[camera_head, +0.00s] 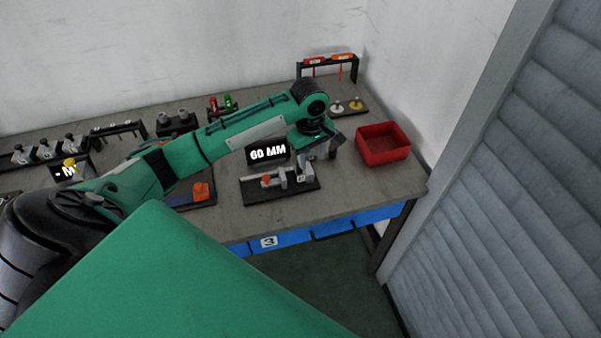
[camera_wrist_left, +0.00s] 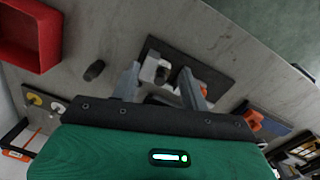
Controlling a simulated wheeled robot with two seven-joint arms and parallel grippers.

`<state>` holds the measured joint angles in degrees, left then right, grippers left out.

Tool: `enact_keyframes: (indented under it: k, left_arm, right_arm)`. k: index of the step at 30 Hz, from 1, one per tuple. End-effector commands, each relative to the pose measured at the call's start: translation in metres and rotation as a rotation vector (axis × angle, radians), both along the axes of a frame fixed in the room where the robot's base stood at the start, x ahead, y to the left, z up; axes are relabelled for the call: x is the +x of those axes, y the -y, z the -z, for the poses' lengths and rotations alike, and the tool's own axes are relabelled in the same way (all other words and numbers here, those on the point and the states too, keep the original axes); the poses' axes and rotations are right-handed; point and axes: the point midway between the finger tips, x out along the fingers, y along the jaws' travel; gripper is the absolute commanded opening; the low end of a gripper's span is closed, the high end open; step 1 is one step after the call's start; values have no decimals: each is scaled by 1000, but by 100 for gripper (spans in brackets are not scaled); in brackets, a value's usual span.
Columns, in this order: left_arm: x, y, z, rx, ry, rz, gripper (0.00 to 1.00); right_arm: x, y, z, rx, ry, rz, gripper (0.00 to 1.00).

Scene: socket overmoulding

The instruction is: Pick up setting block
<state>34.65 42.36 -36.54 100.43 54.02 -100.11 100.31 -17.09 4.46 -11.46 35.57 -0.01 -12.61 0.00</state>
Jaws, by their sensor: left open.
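My left gripper (camera_head: 318,150) hangs over the right part of a dark fixture (camera_head: 282,189) on the table; its fingers are partly hidden by the arm in the head view. In the left wrist view, the left gripper (camera_wrist_left: 163,84) is open, with fingers apart and pale metal blocks of the fixture (camera_wrist_left: 212,78) beyond and between them. I cannot tell for sure which piece is the setting block. A small dark block (camera_wrist_left: 95,70) stands alone on the table, left of the fingers in that view. My right gripper is not in view.
A red bin (camera_head: 382,145) stands right of the fixture, near the table's right edge. A "60 MM" display (camera_head: 268,151) stands behind the fixture. An orange piece (camera_head: 201,191) lies on a tray to its left. A rack (camera_head: 328,62) stands at the back.

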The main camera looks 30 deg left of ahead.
Motion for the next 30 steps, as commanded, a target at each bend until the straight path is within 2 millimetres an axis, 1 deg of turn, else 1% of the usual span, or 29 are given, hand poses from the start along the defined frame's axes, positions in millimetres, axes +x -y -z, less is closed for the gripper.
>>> enact_keyframes:
  k: [1,4,7,10,11,14,18,22,25,30]
  left_arm:
    - [7,-14,-17,14,-8,-69,45]
    - [13,-30,-40,24,-30,-189,45]
    - [16,-41,-54,29,-44,-269,45]
    - [17,-46,-58,31,-54,-306,45]
    - [17,-46,-56,32,-55,-311,45]
    - [16,-47,-44,33,-59,-315,45]
    - [16,-46,-15,32,-58,-314,45]
    - [16,-47,8,32,-57,-312,45]
    - [17,-47,19,31,-54,-312,45]
    - [17,-48,30,32,-54,-313,45]
  right_arm:
    - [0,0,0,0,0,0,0]
    - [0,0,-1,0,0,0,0]
    - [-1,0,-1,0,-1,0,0]
    - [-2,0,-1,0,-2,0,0]
    - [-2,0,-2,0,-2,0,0]
    - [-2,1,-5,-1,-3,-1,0]
    - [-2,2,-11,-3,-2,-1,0]
    - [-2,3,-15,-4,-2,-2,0]
    - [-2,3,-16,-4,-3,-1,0]
    - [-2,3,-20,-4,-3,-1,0]
